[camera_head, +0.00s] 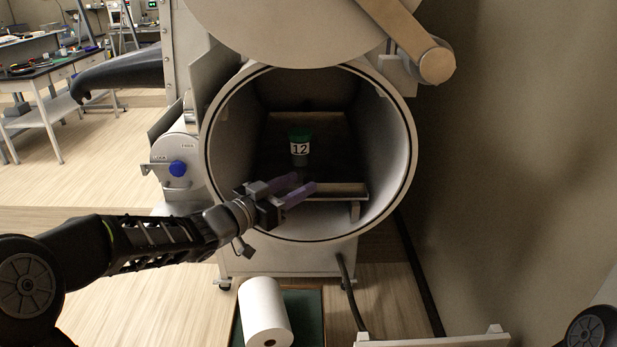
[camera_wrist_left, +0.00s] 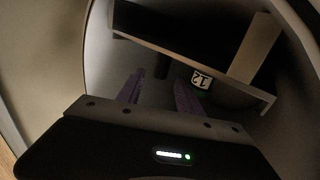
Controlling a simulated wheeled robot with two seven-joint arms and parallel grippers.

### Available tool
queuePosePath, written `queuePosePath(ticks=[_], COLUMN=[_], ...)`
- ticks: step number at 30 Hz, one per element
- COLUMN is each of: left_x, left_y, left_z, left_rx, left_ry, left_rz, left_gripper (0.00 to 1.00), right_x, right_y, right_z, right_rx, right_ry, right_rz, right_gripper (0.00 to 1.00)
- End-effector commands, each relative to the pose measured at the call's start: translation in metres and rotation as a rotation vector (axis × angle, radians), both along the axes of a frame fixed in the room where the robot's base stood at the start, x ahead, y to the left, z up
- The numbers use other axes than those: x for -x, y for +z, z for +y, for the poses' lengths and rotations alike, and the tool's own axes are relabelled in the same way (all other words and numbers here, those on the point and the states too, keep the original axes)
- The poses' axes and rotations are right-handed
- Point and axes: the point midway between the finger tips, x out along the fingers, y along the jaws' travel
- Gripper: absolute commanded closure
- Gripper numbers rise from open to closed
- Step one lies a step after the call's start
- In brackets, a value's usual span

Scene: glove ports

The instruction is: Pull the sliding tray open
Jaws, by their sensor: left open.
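The sliding tray (camera_head: 342,189) lies inside the round chamber, its pale front edge near the opening. A jar with a green lid and a "12" label (camera_head: 300,148) stands upright on it. My left gripper (camera_head: 302,184) is at the chamber mouth, its purple fingers open at the left part of the tray's front edge. The left wrist view shows the open fingers (camera_wrist_left: 158,90) close to the tray's pale edge (camera_wrist_left: 190,62), with the jar's label (camera_wrist_left: 201,79) beyond. I cannot tell whether the fingers touch the tray. My right gripper is not in view.
The raised round door (camera_head: 290,30) hangs above the opening. A white roll (camera_head: 264,312) is in front below. A wall (camera_head: 520,150) stands at right; open floor (camera_head: 90,185) is at left.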

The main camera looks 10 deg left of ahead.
Motion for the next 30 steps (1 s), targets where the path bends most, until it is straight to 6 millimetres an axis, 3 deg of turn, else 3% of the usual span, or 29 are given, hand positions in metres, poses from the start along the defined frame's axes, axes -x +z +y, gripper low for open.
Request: queuePosePath(ticks=[6,17,30], left_x=[-0.026,-0.033,-0.033], left_y=[0.001,0.0,0.0], left_z=[-0.016,-0.02,-0.02], left_rx=[0.001,0.0,0.001], left_ry=[-0.001,0.0,0.0], left_rz=[0.0,0.0,-0.001], left_gripper=[0.57,0.57,0.91], right_x=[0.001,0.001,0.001], right_y=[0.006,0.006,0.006], right_z=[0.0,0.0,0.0], right_rx=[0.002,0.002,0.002], right_ry=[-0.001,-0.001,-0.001], right_rz=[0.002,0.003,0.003], right_gripper=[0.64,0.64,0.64])
